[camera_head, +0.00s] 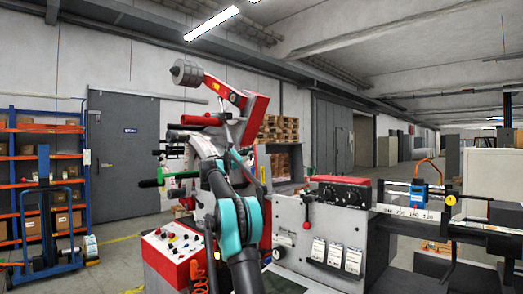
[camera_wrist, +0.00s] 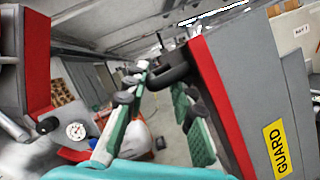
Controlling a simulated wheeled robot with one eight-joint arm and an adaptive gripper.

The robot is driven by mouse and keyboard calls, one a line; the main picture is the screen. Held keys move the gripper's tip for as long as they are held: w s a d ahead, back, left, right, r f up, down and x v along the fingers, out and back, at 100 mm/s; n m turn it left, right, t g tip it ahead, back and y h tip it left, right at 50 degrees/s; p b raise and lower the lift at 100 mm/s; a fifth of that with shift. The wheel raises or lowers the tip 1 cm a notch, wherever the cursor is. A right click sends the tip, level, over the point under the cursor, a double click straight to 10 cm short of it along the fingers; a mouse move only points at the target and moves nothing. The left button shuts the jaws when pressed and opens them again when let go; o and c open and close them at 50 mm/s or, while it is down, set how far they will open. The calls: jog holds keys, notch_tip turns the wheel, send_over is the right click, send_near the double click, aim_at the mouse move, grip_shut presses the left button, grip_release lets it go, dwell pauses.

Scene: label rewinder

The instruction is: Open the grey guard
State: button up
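The grey guard (camera_wrist: 258,95) fills the right of the wrist view, a grey panel with a red edge and a yellow "GUARD" label. A dark rounded bar (camera_wrist: 170,76), which looks like a handle, stands out from its red edge towards the space between my fingertips. My gripper (camera_wrist: 160,85) is open, its two green-padded fingers apart on either side of that bar. I cannot tell whether they touch it. In the head view my arm hides the gripper, and I cannot make out the guard clearly there.
A red control box (camera_head: 172,257) with knobs stands left of my arm. A grey machine cabinet (camera_head: 325,238) stands to its right. A round dial (camera_wrist: 76,131) lies beyond my left finger in the wrist view.

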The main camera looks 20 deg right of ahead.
jog(key=v, duration=0.7)
jog(key=shift+a, duration=0.15)
